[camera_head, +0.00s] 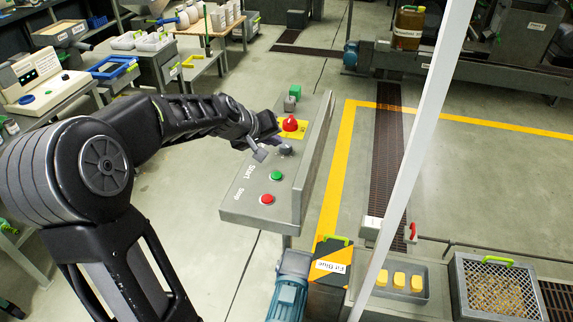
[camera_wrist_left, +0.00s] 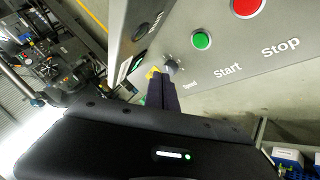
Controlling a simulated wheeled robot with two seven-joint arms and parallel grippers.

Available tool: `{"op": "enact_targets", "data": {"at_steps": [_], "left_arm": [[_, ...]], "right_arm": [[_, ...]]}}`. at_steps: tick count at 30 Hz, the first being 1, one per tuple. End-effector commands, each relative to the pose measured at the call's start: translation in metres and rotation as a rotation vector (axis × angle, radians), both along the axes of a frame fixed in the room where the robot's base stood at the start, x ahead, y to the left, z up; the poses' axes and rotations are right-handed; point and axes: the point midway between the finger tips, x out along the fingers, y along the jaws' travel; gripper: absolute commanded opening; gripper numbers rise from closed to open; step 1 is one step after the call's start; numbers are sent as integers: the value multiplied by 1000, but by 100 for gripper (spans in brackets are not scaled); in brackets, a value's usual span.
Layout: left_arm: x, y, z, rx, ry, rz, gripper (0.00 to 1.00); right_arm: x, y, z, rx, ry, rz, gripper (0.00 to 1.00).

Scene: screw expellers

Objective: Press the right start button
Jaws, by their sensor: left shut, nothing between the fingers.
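A grey control panel (camera_head: 240,190) stands mid-picture in the head view. Its green button (camera_head: 277,175), labelled Start, sits between a grey knob (camera_head: 285,150) and a red button (camera_head: 267,199) labelled Stop. In the left wrist view the green Start button (camera_wrist_left: 201,41) is right of the knob (camera_wrist_left: 171,67) labelled Speed, with the red Stop button (camera_wrist_left: 248,7) farther right. My left gripper (camera_head: 262,153) is shut and empty, near the knob and short of the green button. Its closed fingers (camera_wrist_left: 160,80) point at the knob area; contact cannot be told. My right gripper is not in view.
A red emergency knob (camera_head: 290,124) on a yellow plate is beyond the grey knob. A pale post (camera_head: 425,120) stands right of the panel. A tray with yellow blocks (camera_head: 422,290) and a mesh-covered bin (camera_head: 497,288) are at lower right.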

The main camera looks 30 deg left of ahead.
Motion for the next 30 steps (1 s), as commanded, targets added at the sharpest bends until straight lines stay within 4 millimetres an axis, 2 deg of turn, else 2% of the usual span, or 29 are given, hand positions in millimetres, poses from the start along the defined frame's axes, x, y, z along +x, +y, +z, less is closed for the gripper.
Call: {"op": "enact_targets", "data": {"at_steps": [14,20,30], "left_arm": [[0,0,-8,0,0,0,0],[0,0,-28,1,0,-1,0],[0,0,-74,1,0,-1,0]], "right_arm": [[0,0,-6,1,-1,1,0],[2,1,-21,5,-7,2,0],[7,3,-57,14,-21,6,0]]}}
